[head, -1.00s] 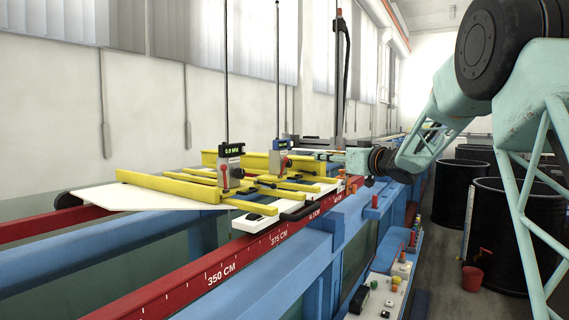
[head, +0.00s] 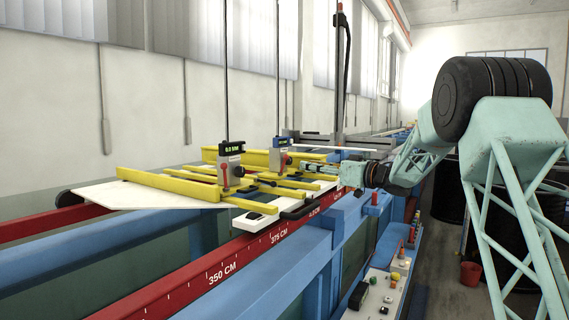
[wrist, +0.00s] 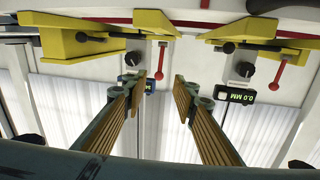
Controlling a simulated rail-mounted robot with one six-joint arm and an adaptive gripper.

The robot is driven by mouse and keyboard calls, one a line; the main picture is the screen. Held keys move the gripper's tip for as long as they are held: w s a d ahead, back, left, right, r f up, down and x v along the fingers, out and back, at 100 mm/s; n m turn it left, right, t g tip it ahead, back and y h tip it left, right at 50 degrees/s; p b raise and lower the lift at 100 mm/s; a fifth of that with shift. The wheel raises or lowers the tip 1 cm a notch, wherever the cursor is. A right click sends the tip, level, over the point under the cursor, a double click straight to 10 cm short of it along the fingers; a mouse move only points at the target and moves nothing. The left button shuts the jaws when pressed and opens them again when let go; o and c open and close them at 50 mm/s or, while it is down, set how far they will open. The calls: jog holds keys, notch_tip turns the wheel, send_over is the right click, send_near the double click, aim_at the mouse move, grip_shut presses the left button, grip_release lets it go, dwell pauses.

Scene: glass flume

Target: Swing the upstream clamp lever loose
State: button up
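Two point gauges with red levers stand on yellow rails. The nearer gauge (head: 230,165) has a green display, and the farther gauge (head: 281,155) a blue one. Neither is labelled as upstream. In the wrist view, which looks inverted, the blue-display gauge's red lever (wrist: 161,60) shows beyond the gap between my fingertips. The green-display gauge's red lever (wrist: 303,58) is at the right. My gripper (wrist: 160,82) is open and empty, its two fingers apart on either side of that gap. In the head view my gripper (head: 323,168) is right of the blue-display gauge; its fingertips are hard to make out.
The yellow rails (head: 168,184) and a white board (head: 105,196) lie across the flume. A red scale rail (head: 245,258) runs along the near side. A panel with coloured buttons (head: 385,290) is at the lower right. Thin vertical rods rise from the gauges.

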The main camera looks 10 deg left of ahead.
aim_at(285, 160)
jog(key=shift+a, duration=0.1)
jog(key=shift+p+x, duration=0.9)
jog(key=shift+x, duration=5.95)
jog(key=shift+w, duration=0.1)
jog(key=shift+c, duration=0.6)
grip_shut()
